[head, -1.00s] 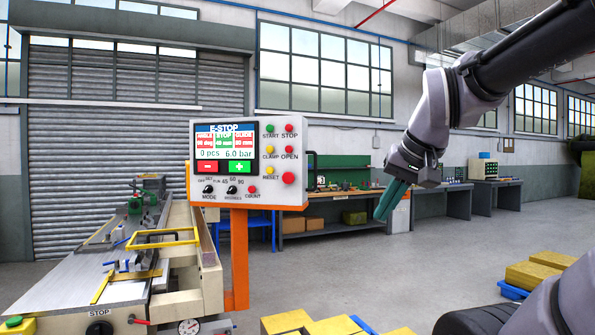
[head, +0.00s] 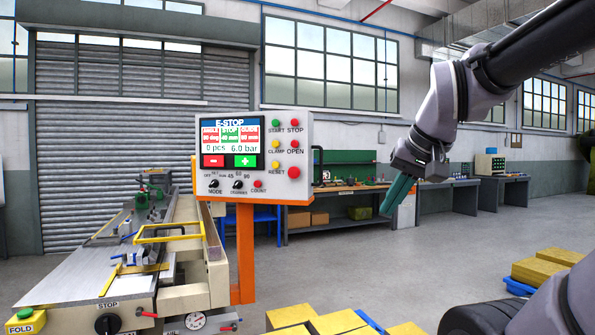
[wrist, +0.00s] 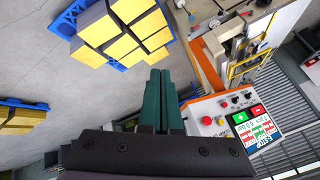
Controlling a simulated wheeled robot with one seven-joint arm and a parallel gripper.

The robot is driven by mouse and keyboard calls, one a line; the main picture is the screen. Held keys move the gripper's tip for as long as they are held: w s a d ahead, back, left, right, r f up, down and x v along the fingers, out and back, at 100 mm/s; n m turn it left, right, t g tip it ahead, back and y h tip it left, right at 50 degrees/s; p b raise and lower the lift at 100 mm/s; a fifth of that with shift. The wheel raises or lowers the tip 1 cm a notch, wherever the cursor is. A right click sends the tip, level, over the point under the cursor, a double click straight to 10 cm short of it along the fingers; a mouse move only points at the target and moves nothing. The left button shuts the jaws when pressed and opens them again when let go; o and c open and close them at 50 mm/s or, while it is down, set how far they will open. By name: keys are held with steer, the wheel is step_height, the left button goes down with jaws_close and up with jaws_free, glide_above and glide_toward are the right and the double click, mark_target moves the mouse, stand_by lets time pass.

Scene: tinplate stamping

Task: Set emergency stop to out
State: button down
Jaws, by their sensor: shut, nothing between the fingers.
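The emergency stop appears to be the large red button (head: 294,172) at the lower right of the white control panel (head: 305,130). The panel's screen (head: 230,143) reads E-STOP. I cannot tell from this distance whether the button is in or out. My gripper (head: 392,208) hangs to the right of the panel, well apart from it, with its green fingers pointing down. The fingers are shut and empty. In the wrist view, the fingers (wrist: 159,76) lie together, and the red button (wrist: 207,120) shows to their right on the panel.
The panel stands on an orange post (head: 245,250) beside a long machine bed (head: 90,285). Yellow blocks (wrist: 125,45) sit on a blue pallet on the floor. A workbench (head: 345,226) stands behind. The floor between panel and gripper looks clear.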

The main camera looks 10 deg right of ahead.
stand_by(0.4)
steer(key=c, duration=1.1)
jaws_free()
steer(key=o, duration=0.5)
steer(key=shift+w+r, duration=0.1)
steer(key=shift+w, duration=0.25)
steer(key=o, duration=0.3)
steer(key=shift+g+h, duration=0.5)
steer(key=shift+h, duration=0.4)
steer(key=w, duration=0.3)
steer(key=w+d+r, duration=0.1)
steer(key=shift+w, duration=0.25)
steer(key=t+h, duration=0.5)
steer(key=t, duration=0.1)
glide_toward(293, 170)
steer(key=shift+t, duration=0.3)
steer(key=x, duration=0.9)
steer(key=shift+s+d+f, duration=0.15)
steer(key=shift+f, duration=0.15)
